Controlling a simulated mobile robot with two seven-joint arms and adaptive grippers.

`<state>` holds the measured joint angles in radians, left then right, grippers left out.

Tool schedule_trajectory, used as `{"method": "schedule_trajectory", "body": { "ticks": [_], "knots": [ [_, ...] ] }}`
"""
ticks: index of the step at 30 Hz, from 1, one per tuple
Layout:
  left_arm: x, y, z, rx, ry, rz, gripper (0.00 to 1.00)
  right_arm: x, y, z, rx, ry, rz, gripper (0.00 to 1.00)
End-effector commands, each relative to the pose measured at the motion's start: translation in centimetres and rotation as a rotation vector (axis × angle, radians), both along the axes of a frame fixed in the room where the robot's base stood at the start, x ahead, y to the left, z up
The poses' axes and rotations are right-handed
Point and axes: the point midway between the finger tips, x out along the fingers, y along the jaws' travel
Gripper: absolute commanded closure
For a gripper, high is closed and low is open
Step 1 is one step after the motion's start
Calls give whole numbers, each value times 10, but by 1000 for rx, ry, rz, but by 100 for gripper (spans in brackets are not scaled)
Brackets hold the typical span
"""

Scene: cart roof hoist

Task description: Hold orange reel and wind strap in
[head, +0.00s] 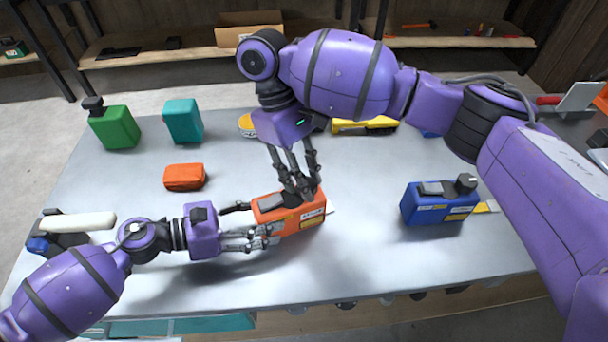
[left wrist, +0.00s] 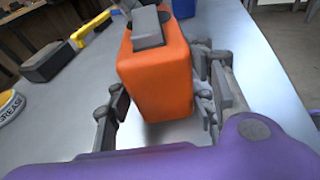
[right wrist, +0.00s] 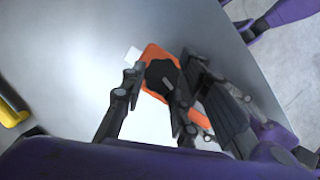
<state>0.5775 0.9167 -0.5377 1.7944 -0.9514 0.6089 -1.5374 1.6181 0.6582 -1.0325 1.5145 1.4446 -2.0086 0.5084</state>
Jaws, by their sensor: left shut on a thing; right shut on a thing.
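The orange reel (head: 290,222) is a boxy orange case standing on the grey table, with a grey piece on top and pale labels on its front. It fills the middle of the left wrist view (left wrist: 157,85). My left gripper (head: 252,224) is around its left end, with fingers on both sides. My right gripper (head: 300,186) comes from above, its fingers closed around the black knob (right wrist: 163,76) at the reel's top right. A short pale piece (right wrist: 133,56) sticks out beside the reel in the right wrist view; I cannot tell whether it is the strap.
A blue reel (head: 425,208) with a black knob and yellow strap stands to the right. An orange pouch (head: 184,177), green can (head: 114,127) and teal container (head: 184,121) are at the left. A yellow tool (head: 365,126) lies behind.

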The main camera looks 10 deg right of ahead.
Motion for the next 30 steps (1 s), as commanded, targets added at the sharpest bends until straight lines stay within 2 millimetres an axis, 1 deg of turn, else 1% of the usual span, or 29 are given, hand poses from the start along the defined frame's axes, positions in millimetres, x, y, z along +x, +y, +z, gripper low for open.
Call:
{"method": "schedule_trajectory", "body": {
  "ticks": [1, 7, 20, 21, 22, 24, 30],
  "knots": [
    [-2, 0, -1, 2, 1, -4, 75, 2, -3, 0, -8, -5, -21, 98],
    [-1, 1, -2, 3, 2, -2, 75, 2, -4, 1, -8, -4, -60, 98],
    [-1, 2, -2, 6, 3, 0, 75, 2, -5, 1, -10, -4, -68, 98],
    [-1, 2, -3, 6, 2, 1, 75, 2, -5, 1, -10, -3, -68, 69],
    [-1, 2, -3, 6, 2, 1, 75, 2, -5, 1, -10, -3, -68, 65],
    [0, 2, -3, 6, 2, 1, 75, 2, -4, 1, -10, -3, -67, 58],
    [0, 2, -3, 6, 2, 2, 75, 1, -3, 0, -6, -1, -64, 58]
  ]
}}
